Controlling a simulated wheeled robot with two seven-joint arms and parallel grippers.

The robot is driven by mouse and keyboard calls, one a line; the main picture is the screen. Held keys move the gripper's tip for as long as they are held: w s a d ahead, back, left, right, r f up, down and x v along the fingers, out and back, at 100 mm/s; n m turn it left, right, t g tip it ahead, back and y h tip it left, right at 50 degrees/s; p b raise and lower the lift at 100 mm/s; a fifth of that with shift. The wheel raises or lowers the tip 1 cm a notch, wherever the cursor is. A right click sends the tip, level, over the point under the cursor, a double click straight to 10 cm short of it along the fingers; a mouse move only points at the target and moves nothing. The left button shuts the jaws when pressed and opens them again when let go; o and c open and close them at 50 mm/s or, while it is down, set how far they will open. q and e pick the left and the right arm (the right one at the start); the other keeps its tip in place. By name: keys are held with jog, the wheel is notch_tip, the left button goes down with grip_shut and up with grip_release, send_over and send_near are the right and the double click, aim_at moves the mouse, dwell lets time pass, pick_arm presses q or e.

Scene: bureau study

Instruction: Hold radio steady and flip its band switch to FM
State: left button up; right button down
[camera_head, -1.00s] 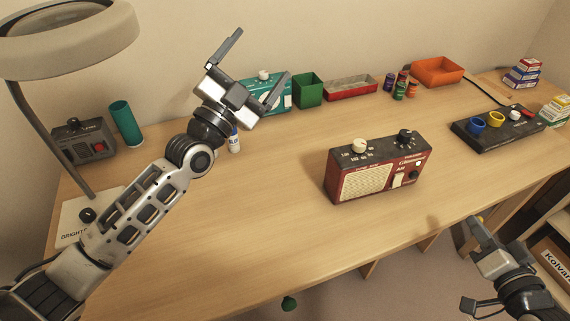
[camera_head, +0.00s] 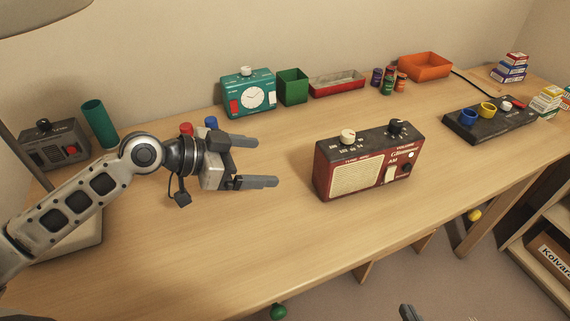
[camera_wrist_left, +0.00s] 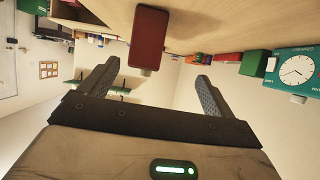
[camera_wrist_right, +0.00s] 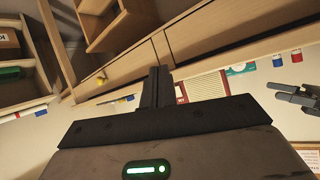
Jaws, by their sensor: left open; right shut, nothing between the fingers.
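The red radio (camera_head: 368,160) stands upright on the desk, with a cream speaker grille, knobs on top and a light switch (camera_head: 391,174) on its front near an AM mark. My left gripper (camera_head: 268,162) is open and empty to the left of the radio, fingers pointing at its side. The left wrist view shows the radio's red end (camera_wrist_left: 148,38) ahead, between and beyond the fingers. My right gripper (camera_head: 408,312) shows only as a tip at the bottom edge in the head view. In the right wrist view its fingers (camera_wrist_right: 157,85) are together and empty; the radio (camera_wrist_right: 204,86) is beyond them.
A teal clock (camera_head: 248,93), green box (camera_head: 292,87), red tray (camera_head: 337,84) and orange bin (camera_head: 425,66) line the back. A black panel with colored knobs (camera_head: 490,122) sits at right. A grey device (camera_head: 53,148) and green cylinder (camera_head: 99,125) stand at left. Desk around the radio is clear.

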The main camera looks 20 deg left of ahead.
jog(key=c, duration=1.4)
grip_release()
jog(key=shift+s+d+f+g, duration=0.1)
jog(key=shift+s+f+g, duration=0.2)
jog(key=shift+s+f, duration=0.2)
jog(key=w+r+n+y, duration=0.2)
jog(key=w, duration=0.3)
jog(key=w+r+n+t+y, duration=0.1)
jog(key=w+r+n+y, duration=0.1)
jog(key=w, duration=0.4)
jog(key=w+r+n+t+y, duration=0.1)
jog(key=w+r+n, duration=0.1)
jog(key=w, duration=0.4)
jog(key=shift+w+d+r+n+y, duration=0.3)
jog(key=shift+r+y, duration=0.1)
jog(key=shift+r, duration=0.1)
jog(key=shift+w+a+r, duration=0.25)
jog(key=shift+w+a, duration=0.05)
